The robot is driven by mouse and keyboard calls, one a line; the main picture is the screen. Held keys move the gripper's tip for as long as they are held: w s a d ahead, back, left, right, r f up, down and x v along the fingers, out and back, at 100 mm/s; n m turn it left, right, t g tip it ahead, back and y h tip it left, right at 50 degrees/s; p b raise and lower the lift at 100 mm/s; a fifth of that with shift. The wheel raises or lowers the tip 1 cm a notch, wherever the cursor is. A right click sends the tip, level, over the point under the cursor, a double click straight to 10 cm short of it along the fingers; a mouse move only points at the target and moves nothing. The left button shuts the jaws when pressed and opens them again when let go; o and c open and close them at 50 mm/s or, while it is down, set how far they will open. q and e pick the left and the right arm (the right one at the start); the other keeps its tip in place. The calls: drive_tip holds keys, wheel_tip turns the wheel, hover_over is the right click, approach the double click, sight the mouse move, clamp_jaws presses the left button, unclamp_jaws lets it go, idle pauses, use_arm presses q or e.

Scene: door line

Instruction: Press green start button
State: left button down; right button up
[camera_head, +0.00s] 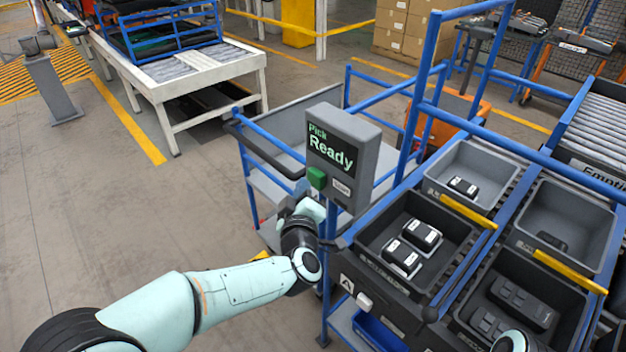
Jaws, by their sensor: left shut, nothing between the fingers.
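The green start button (317,178) sits on the lower left of a grey panel box (362,140). The box's dark screen reads "Pick Ready". A white label "Start" (342,188) is to the right of the button. My left arm comes in from the left, and my left gripper (302,188) is just below and left of the button, its fingers small and partly hidden. It looks shut and empty. I cannot tell whether it touches the button. A small part of my right arm shows at the bottom right; its gripper is out of view.
Grey bins with black-and-white parts stand right of the panel, including the near bin (385,290). Blue rack rails (480,130) run above and beside them. A grey cart (285,130) stands behind the panel.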

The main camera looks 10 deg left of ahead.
use_arm(q)
drive_tip(key=shift+w+d, duration=0.45)
drive_tip(key=shift+w, duration=0.1)
idle(1.0)
drive_tip(key=shift+s+a, duration=0.6)
drive_tip(key=shift+s, duration=0.2)
drive_tip(key=s+a+b, duration=0.1)
drive_tip(key=s, duration=0.1)
drive_tip(key=s+a+b, duration=0.1)
drive_tip(key=s+a, duration=0.1)
idle(0.5)
drive_tip(key=shift+w, duration=0.1)
idle(0.5)
